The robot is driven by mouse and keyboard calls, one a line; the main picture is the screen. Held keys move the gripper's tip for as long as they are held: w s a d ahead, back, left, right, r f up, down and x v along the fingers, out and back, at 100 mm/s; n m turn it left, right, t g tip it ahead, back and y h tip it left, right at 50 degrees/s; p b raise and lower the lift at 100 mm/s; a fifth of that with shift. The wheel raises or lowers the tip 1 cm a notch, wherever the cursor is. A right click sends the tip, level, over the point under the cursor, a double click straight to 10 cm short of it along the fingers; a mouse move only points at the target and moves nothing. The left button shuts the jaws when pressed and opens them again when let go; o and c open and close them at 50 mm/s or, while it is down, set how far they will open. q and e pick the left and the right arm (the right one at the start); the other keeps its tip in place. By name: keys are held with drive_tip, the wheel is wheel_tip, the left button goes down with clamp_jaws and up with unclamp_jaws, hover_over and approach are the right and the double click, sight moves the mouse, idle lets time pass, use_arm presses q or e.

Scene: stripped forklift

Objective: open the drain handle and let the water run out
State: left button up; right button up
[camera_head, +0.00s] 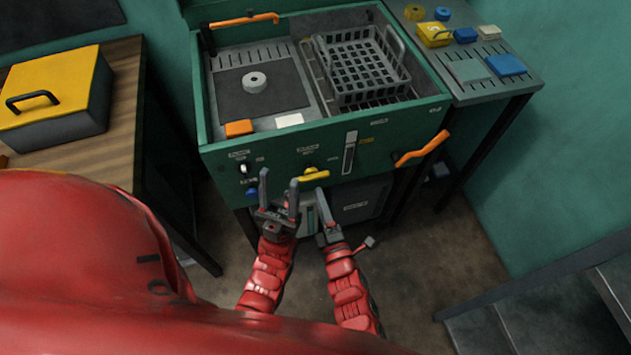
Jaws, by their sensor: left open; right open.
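A yellow handle (314,175), probably the drain handle, sits low on the middle of the green machine's front panel (270,152) and lies roughly crosswise. My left gripper (278,182) is open and empty, fingers pointing up, just below and left of the yellow handle. My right gripper (345,216) is open, one finger reaching up to just below the yellow handle. I cannot tell whether that finger touches it. The drain outlet is not visible, and no running water shows.
An orange handle (421,150) sticks out at the machine's right front, another orange bar (244,19) at its back left. A grey basket (366,70) stands in the top. A wooden bench (105,155) with a yellow-lidded box (57,85) is left. Floor to the right is partly clear.

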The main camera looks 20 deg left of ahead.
sight(314, 180)
drive_tip(key=x, duration=0.5)
drive_tip(key=shift+w+a, duration=0.15)
drive_tip(key=shift+w, duration=0.1)
clamp_jaws()
